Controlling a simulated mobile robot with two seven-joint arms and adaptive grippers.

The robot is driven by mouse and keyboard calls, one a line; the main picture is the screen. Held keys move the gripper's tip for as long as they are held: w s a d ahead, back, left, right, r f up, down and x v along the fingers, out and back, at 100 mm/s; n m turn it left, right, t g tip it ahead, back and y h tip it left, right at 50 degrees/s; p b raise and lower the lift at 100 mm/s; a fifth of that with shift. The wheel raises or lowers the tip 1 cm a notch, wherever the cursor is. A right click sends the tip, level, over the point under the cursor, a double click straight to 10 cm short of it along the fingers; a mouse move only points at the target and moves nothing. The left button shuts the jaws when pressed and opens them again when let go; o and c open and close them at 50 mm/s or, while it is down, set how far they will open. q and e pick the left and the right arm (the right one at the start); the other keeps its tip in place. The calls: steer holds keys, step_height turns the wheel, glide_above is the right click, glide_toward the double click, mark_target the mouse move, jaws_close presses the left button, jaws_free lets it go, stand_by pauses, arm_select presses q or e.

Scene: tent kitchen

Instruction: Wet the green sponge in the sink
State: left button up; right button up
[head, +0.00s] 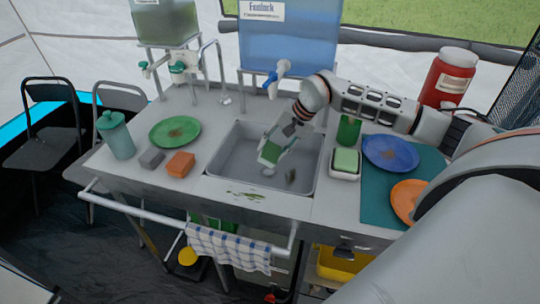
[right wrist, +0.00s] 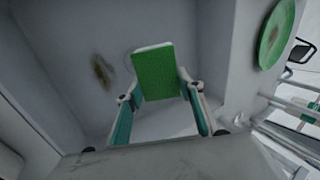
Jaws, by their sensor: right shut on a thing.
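The green sponge (right wrist: 160,65) has a green face and a pale edge. In the right wrist view it sits between the two teal-padded fingers of my right gripper (right wrist: 160,92), which is shut on it. In the head view my right gripper (head: 274,150) reaches down into the grey sink basin (head: 232,155), holding the sponge inside it, apart from the walls. In that view the sponge is small and partly hidden by the fingers. A brown-green stain (right wrist: 103,72) marks the basin. My left gripper is not in view.
A blue water tank with a tap (head: 283,68) stands behind the sink. Left are a green plate (head: 175,132), a grey block (head: 152,158) and an orange block (head: 180,163). Right are a light green block in a white dish (head: 345,174) and a blue plate (head: 391,153).

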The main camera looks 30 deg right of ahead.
mark_target(273, 148)
steer(key=shift+r+p, duration=2)
steer(key=shift+r, duration=1.3)
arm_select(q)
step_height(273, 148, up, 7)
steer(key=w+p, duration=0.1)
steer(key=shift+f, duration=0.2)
arm_select(e)
steer(key=shift+r, duration=0.7)
arm_select(q)
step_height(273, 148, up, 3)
steer(key=p, duration=0.3)
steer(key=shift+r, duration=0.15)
arm_select(e)
step_height(273, 148, up, 4)
steer(key=shift+f, duration=0.1)
